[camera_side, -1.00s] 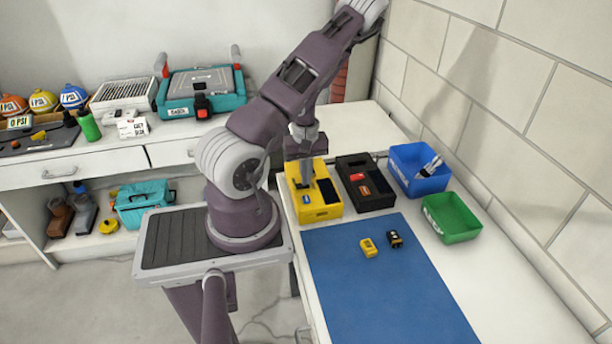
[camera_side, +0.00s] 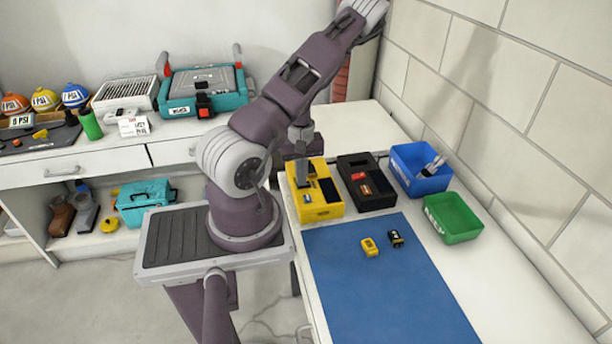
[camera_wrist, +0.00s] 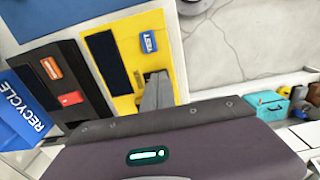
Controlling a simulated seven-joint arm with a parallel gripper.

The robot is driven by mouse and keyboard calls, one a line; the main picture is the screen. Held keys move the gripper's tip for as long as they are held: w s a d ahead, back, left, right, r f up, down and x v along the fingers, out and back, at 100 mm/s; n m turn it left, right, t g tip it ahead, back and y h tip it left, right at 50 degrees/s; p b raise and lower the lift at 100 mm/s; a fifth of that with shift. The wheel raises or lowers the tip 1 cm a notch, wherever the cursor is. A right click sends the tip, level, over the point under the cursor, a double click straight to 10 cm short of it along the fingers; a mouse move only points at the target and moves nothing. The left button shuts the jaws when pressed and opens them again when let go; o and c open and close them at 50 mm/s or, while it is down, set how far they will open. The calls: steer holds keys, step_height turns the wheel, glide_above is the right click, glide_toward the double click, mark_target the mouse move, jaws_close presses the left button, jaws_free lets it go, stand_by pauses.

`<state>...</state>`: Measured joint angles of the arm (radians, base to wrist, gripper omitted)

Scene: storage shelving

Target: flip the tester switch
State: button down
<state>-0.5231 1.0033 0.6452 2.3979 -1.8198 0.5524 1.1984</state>
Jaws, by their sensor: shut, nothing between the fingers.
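The tester is a yellow box (camera_side: 325,213) with a dark panel (camera_wrist: 107,62) and a blue TEST label (camera_wrist: 148,41). It stands on the white bench, left of a black box. My gripper (camera_side: 302,182) points down over the left part of the yellow box, with its fingers shut and empty. In the wrist view the fingertips (camera_wrist: 158,78) overlap the yellow face below the label and beside the dark panel. I cannot clearly make out the switch; the fingers cover that area. I cannot tell whether they touch the box.
Beside the tester is the black box (camera_side: 378,203) with an orange battery and a red piece in it. A blue recycle bin (camera_side: 430,187) and an empty green bin (camera_side: 452,236) stand to the right. Two small batteries lie on the blue mat (camera_side: 380,290).

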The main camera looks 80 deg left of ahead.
step_height(320, 180, up, 14)
steer(key=shift+w, duration=0.15)
stand_by(0.4)
stand_by(0.3)
